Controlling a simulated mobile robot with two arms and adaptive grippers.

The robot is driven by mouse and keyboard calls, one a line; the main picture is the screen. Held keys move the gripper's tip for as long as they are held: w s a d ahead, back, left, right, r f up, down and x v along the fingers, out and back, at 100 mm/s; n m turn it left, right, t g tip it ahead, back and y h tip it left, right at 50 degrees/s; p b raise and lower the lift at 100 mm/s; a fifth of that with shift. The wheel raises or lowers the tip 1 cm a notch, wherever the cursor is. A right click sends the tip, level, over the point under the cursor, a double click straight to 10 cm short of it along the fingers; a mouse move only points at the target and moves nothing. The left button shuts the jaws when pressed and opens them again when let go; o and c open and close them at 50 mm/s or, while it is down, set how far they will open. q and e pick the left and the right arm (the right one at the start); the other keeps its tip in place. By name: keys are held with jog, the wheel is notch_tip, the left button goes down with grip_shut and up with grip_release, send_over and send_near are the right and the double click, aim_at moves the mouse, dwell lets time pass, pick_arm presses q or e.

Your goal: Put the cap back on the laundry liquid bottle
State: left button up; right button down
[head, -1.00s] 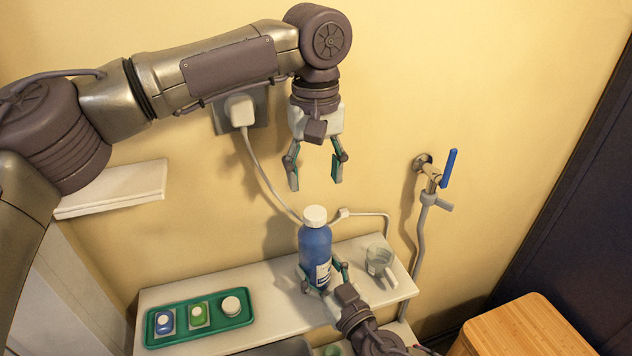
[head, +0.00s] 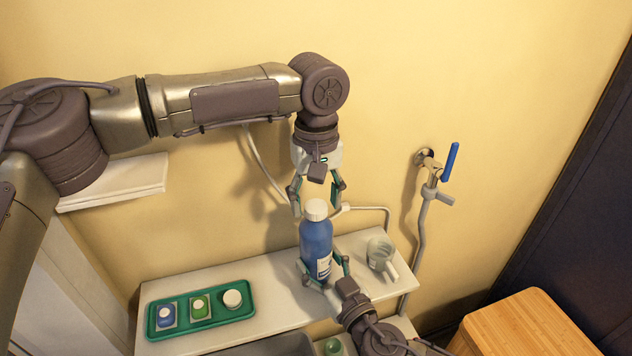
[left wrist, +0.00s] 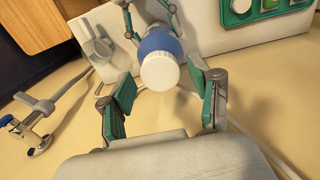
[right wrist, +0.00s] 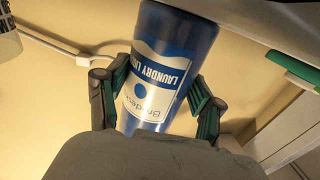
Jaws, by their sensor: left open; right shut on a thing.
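The blue laundry liquid bottle (head: 315,245) stands upright at the shelf in the head view. The white cap (head: 316,210) sits on its top; whether it is screwed tight cannot be seen. My right gripper (head: 325,272) is shut on the lower part of the bottle, and its label faces the right wrist camera (right wrist: 155,80). My left gripper (head: 317,196) is open and points down, its fingertips at about the cap's height. In the left wrist view the cap (left wrist: 160,71) shows between and just beyond the open fingers, with no clear contact.
A green tray (head: 240,311) on the white shelf (head: 270,270) holds a blue item, a green item and a white round item. A clear measuring cup (head: 380,254) stands right of the bottle. A tap with a blue lever (head: 450,162) is on the wall. A wooden surface (head: 525,330) is at lower right.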

pick_arm(q)
jog(key=shift+f, duration=0.3)
grip_shut()
jog(key=m, duration=0.2)
jog(key=shift+s+m, duration=0.1)
jog(key=shift+m, duration=0.3)
jog(key=m, duration=0.4)
jog(key=shift+f+m, duration=0.1)
jog(key=shift+m, duration=0.3)
jog(key=m, duration=0.6)
